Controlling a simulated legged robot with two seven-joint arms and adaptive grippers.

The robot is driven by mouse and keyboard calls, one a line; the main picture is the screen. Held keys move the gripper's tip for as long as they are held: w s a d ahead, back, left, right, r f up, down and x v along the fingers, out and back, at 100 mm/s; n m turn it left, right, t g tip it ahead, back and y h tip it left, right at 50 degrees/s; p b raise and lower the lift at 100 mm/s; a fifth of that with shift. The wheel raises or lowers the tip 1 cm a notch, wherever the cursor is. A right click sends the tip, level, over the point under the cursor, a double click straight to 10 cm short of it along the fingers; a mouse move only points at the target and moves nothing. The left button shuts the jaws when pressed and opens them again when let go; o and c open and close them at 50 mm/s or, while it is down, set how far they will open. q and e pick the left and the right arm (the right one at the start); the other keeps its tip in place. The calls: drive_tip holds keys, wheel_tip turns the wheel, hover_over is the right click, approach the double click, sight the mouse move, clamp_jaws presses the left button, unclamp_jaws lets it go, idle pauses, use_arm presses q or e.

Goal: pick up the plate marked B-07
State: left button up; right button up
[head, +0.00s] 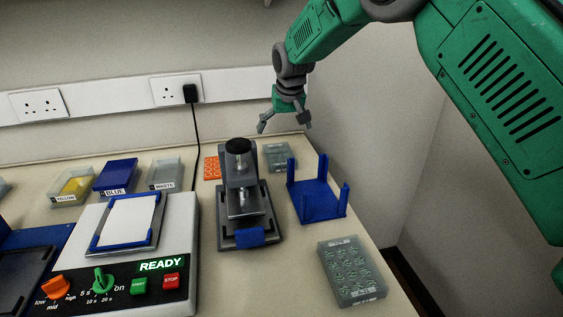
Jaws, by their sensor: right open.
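A grey translucent well plate (351,272) with green wells lies at the front right of the bench; it has small labels at its front and back edges that I cannot read clearly. Another grey-green plate (279,156) lies at the back, behind the blue holder; its label is too small to read. I cannot tell which one is marked B-07. My right gripper (285,127) is open and empty, fingers pointing down, above the back edge of the bench near the back plate. My left gripper is not in view.
A grey press-like device (240,200) stands mid-bench, with a blue four-post holder (318,198) to its right. A control box (150,275) showing READY is at the front left. Trays labelled YELLOW (73,187), BLUE (116,176) and WASTE (165,174) line the back. An orange block (211,168) sits behind the device.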

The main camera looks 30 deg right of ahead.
hover_over(279, 151)
drive_tip(key=s+a, duration=0.2)
drive_tip(key=s, duration=0.1)
drive_tip(key=f, duration=0.5)
drive_tip(key=shift+w+f, duration=0.1)
drive_tip(key=shift+w, duration=0.15)
drive_tip(key=shift+w+d+f, duration=0.25)
drive_tip(key=shift+d+f, duration=0.2)
drive_tip(key=shift+f, duration=0.1)
drive_tip(key=f, duration=0.1)
drive_tip(key=w+d+f, duration=0.1)
drive_tip(key=w+f, duration=0.1)
drive_tip(key=f, duration=0.1)
drive_tip(key=shift+d, duration=0.3)
drive_tip(key=shift+w+a+f, duration=0.15)
drive_tip(key=shift+w+f, duration=0.05)
drive_tip(key=shift+f, duration=0.05)
drive_tip(key=shift+a, duration=0.2)
drive_tip(key=shift+a+r, duration=0.15)
drive_tip(key=shift+a, duration=0.05)
drive_tip(key=c, duration=1.3)
drive_tip(key=shift+s+d, duration=0.1)
drive_tip(key=shift+d, duration=0.3)
